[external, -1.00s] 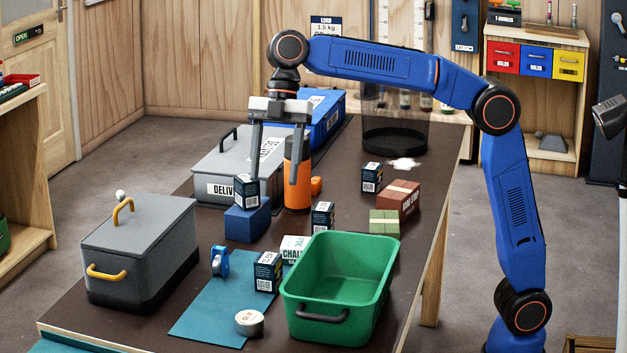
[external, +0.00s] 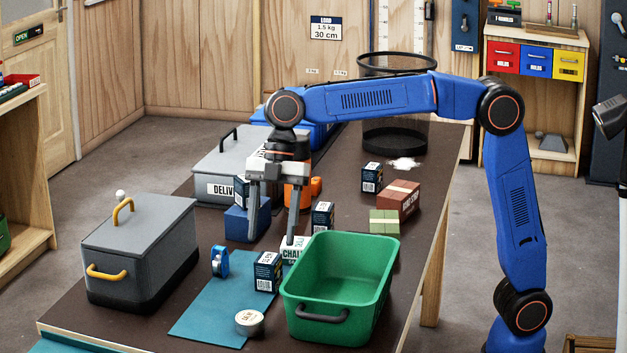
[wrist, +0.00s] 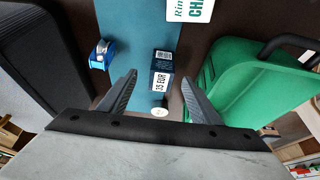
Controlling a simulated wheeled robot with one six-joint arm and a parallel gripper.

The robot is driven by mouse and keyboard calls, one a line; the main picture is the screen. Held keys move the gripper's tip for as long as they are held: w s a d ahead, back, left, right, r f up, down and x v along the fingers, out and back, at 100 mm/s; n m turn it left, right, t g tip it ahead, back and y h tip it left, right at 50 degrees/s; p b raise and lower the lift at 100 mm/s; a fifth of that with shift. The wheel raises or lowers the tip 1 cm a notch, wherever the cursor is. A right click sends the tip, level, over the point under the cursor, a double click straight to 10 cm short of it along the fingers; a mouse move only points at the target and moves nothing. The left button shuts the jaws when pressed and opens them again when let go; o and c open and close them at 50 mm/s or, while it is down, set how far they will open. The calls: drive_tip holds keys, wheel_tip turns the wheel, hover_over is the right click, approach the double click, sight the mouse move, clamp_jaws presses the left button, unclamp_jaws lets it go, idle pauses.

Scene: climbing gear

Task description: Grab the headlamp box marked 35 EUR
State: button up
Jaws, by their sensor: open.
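The headlamp box marked 35 EUR is a small dark blue box (wrist: 161,72) with a white price label, in the middle of the wrist view. In the external view it matches the dark box (external: 267,272) on the teal mat (external: 215,308), left of the green bin. My gripper (external: 271,239) is open and empty, above and behind this box in the external view. In the wrist view its two fingers (wrist: 159,78) appear on either side of the box, apart from it. Similar dark boxes stand behind: one (external: 322,214), another (external: 371,177), and one (external: 240,188) on a blue block.
The green bin (external: 338,295) stands close right of the box. A blue-and-white item (external: 220,261) is left, a round tape roll (external: 249,322) in front, and a white chalk pack (external: 292,254) behind. A grey lidded box (external: 140,252) stands further left.

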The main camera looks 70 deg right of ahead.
sight(269, 253)
drive_tip(key=x, duration=0.3)
drive_tip(key=shift+a+f, duration=0.2)
drive_tip(key=shift+f, duration=0.15)
drive_tip(key=shift+s+a+x, duration=0.1)
drive_tip(key=shift+a+x, duration=0.15)
drive_tip(key=shift+x, duration=1.05)
drive_tip(key=shift+s+a+x, duration=0.1)
drive_tip(key=shift+a+x, duration=0.1)
drive_tip(key=shift+x, duration=1.15)
drive_tip(key=shift+r, duration=0.25)
drive_tip(key=c, duration=1.2)
